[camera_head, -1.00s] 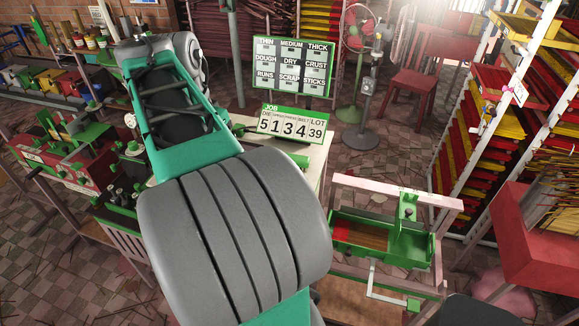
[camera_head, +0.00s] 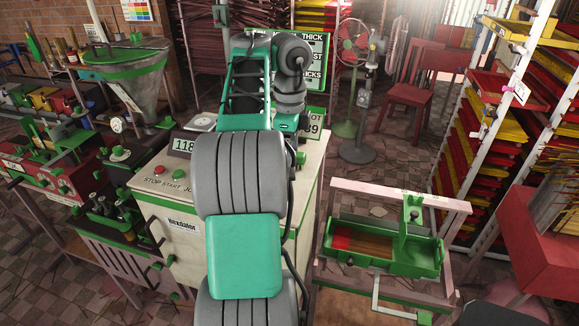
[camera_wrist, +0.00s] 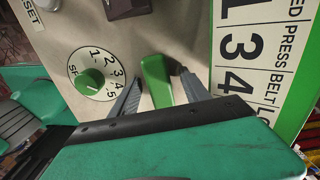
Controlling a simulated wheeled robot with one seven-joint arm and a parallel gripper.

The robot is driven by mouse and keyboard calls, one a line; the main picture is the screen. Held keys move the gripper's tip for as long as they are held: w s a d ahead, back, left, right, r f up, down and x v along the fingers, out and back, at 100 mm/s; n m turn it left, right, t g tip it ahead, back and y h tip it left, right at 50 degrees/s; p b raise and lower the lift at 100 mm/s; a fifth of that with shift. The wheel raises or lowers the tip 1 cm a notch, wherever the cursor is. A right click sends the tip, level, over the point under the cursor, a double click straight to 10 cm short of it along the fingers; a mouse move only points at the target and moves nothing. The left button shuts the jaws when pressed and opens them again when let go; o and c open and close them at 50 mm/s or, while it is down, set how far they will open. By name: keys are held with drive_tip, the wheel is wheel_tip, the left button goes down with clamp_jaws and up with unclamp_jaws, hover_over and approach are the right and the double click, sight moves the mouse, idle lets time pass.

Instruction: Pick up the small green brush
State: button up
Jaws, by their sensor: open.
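In the wrist view a small green object (camera_wrist: 157,80) with a rounded end stands out from the pale machine top. It looks like the green brush, but no bristles show. My gripper (camera_wrist: 161,76) is open, with one dark finger on each side of the green object. I cannot tell whether either finger touches it. In the head view my arm hides the gripper and the brush.
A green dial (camera_wrist: 90,82) with numbers is left of the fingers, and a number sign (camera_wrist: 250,60) is close on the right. A pale machine (camera_head: 160,215) with buttons stands below the arm. A green tray (camera_head: 425,262) on a stand is at right.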

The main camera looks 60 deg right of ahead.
drive_tip(key=shift+r, duration=0.1)
drive_tip(key=shift+c, duration=0.5)
clamp_jaws()
